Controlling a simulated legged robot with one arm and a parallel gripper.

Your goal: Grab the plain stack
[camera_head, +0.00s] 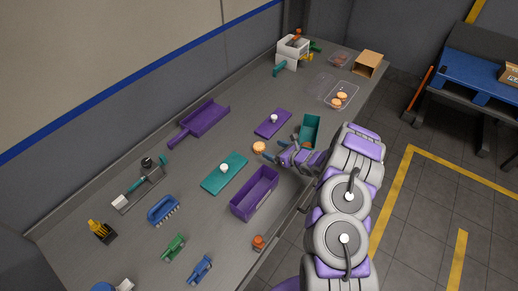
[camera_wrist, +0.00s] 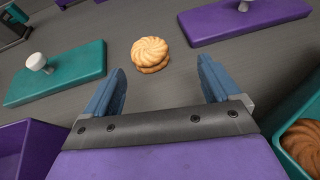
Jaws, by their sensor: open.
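A short stack of plain round golden biscuits (camera_wrist: 151,53) lies on the grey table, with swirled ridges on top. It also shows in the head view (camera_head: 259,147), left of my gripper. My gripper (camera_wrist: 160,82) is open, with blue fingers spread wide and nothing between them. In the wrist view the stack sits just beyond the fingertips, roughly centred between them and apart from both. In the head view my gripper (camera_head: 283,152) points left toward the stack, low over the table.
A teal lidded board (camera_wrist: 57,77) and a purple one (camera_wrist: 245,20), each with a white knob, flank the stack. A purple tray (camera_head: 255,193) and a teal tray (camera_head: 310,130) holding a brown biscuit (camera_wrist: 302,143) stand close by. A clear box (camera_head: 341,95) with biscuits is farther back.

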